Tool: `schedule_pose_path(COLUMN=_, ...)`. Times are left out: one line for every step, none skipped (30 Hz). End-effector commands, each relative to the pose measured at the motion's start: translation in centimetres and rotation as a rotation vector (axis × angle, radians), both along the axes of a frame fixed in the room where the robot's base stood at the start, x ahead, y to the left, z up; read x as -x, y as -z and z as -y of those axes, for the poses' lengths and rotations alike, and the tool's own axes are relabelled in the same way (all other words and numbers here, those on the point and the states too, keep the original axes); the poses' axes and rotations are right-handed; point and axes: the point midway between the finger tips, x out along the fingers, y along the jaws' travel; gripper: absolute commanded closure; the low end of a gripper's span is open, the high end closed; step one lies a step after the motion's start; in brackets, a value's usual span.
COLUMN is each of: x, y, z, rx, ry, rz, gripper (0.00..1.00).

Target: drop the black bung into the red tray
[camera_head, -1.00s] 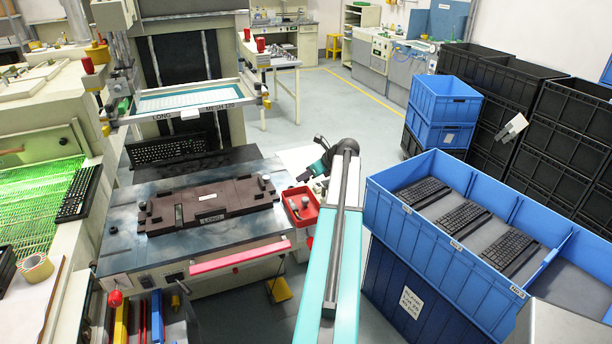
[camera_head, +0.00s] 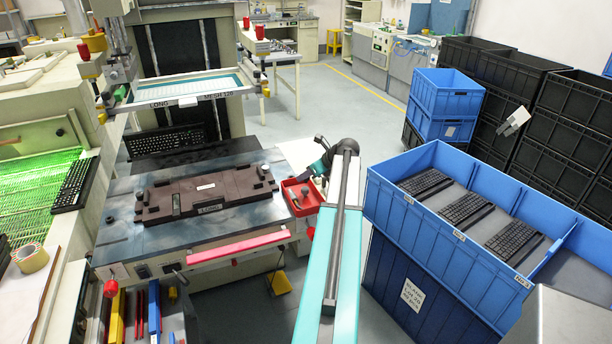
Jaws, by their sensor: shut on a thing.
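The red tray (camera_head: 287,197) sits at the right edge of the machine's work table, with small greyish pieces inside. My gripper (camera_head: 308,178), at the end of my teal arm, is just above the tray's far right side, pointing down and left. It is shut on a small dark thing, apparently the black bung, though it is too small and too covered by the gripper to see clearly. Another small dark stopper (camera_head: 110,220) stands on the table's left part.
A dark fixture plate (camera_head: 205,196) with raised pegs lies on the table left of the tray. A screen frame (camera_head: 190,93) hangs above behind it. A red bar (camera_head: 238,247) runs along the table front. A blue crate (camera_head: 420,215) with keyboards stands to the right.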

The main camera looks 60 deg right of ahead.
Motion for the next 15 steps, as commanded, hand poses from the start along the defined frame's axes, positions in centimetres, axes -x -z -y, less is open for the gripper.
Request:
schedule_pose_path(x=0.0, y=-0.01, z=0.0, rx=0.0, ry=0.0, rz=0.0, gripper=0.75)
schedule_pose_path(x=0.0, y=-0.01, z=0.0, rx=0.0, ry=0.0, rz=0.0, gripper=0.7)
schedule_pose_path(x=0.0, y=-0.01, z=0.0, rx=0.0, ry=0.0, rz=0.0, gripper=0.63)
schedule_pose_path(x=-0.01, y=-0.01, z=-0.01, rx=0.0, ry=0.0, rz=0.0, gripper=0.58)
schedule_pose_path(x=0.0, y=-0.01, z=-0.01, rx=0.0, ry=0.0, rz=0.0, gripper=0.54)
schedule_pose_path(x=-0.02, y=-0.01, z=-0.01, rx=0.0, ry=0.0, rz=0.0, gripper=0.54)
schedule_pose_path(x=-0.02, y=-0.01, z=-0.01, rx=0.0, ry=0.0, rz=0.0, gripper=0.54)
schedule_pose_path(x=-0.02, y=-0.01, z=-0.01, rx=0.0, ry=0.0, rz=0.0, gripper=0.54)
schedule_pose_path(x=-0.02, y=-0.01, z=-0.01, rx=0.0, ry=0.0, rz=0.0, gripper=0.54)
schedule_pose_path(x=-0.02, y=-0.01, z=-0.01, rx=0.0, ry=0.0, rz=0.0, gripper=0.54)
schedule_pose_path(x=-0.02, y=-0.01, z=-0.01, rx=0.0, ry=0.0, rz=0.0, gripper=0.54)
schedule_pose_path(x=-0.01, y=-0.01, z=-0.01, rx=0.0, ry=0.0, rz=0.0, gripper=0.54)
schedule_pose_path(x=0.0, y=-0.01, z=-0.01, rx=0.0, ry=0.0, rz=0.0, gripper=0.54)
schedule_pose_path(x=0.02, y=-0.04, z=-0.01, rx=0.0, ry=0.0, rz=0.0, gripper=0.54)
schedule_pose_path(x=0.06, y=-0.06, z=-0.02, rx=0.0, ry=0.0, rz=0.0, gripper=0.54)
